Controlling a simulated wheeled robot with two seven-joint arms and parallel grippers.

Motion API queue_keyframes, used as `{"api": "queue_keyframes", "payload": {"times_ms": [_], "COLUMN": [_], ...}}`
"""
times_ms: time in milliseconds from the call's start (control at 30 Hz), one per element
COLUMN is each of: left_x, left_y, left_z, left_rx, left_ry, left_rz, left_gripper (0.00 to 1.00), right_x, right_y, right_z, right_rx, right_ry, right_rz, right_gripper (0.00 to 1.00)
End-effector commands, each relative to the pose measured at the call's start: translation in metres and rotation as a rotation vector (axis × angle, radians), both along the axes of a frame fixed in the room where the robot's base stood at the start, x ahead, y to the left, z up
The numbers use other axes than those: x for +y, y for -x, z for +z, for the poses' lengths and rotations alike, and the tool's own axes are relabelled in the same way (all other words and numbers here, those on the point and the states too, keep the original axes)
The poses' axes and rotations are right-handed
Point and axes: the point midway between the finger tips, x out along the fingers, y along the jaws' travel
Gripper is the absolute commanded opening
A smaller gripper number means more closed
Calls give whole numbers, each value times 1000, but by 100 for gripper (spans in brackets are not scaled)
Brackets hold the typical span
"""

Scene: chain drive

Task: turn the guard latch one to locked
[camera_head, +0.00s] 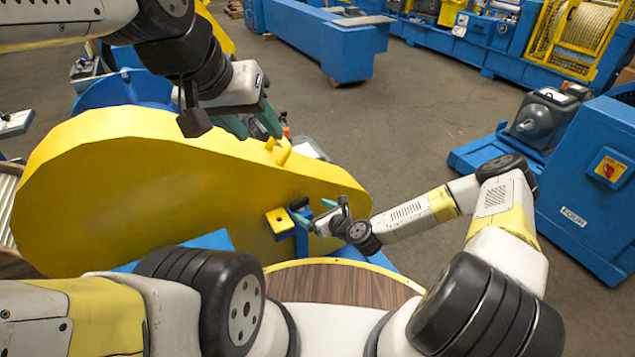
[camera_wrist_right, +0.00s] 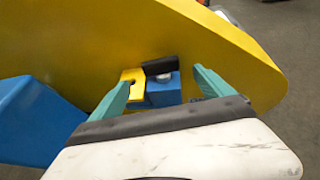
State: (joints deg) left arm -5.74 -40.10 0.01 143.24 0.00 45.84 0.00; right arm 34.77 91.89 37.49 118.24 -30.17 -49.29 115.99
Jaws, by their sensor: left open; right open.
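The big yellow guard (camera_head: 150,190) stands across the left and middle of the head view. On its lower right face is a latch: a black bar (camera_wrist_right: 160,65) over a blue block (camera_wrist_right: 163,91), beside a yellow tab with a hole (camera_head: 280,221). In the wrist view the bar lies roughly crosswise, slightly tilted. My right gripper (camera_head: 321,211) is open and empty just right of the latch; its fingertips show on either side of the latch in the wrist view. My left gripper (camera_head: 256,125) is open by a small yellow handle (camera_head: 283,152) on the guard's top edge; contact is unclear.
A brown round-edged wooden surface (camera_head: 340,283) lies below the latch. A blue cabinet with a red switch (camera_head: 611,168) and a grey motor (camera_head: 545,118) stand at the right. A long blue machine (camera_head: 325,40) is behind. The floor between them is clear.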

Motion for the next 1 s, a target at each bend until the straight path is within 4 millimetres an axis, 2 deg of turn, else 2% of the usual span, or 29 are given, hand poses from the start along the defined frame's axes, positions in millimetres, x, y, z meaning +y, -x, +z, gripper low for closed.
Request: {"api": "queue_keyframes", "payload": {"times_ms": [500,867,900,1000], "left_x": [0,0,0,0], "left_y": [0,0,0,0], "left_z": [0,0,0,0], "left_rx": [0,0,0,0], "left_ry": [0,0,0,0], "left_rz": [0,0,0,0], "left_gripper": [47,47,47,47], "right_x": [42,47,47,47], "right_y": [-48,-54,-54,-54], "right_z": [-25,-29,-29,-29], "right_rx": [-3,-2,-2,-2], "right_ry": [-4,-4,-4,-4], "right_rz": [-6,-6,-6,-6], "right_gripper": [91,91,89,69]}}
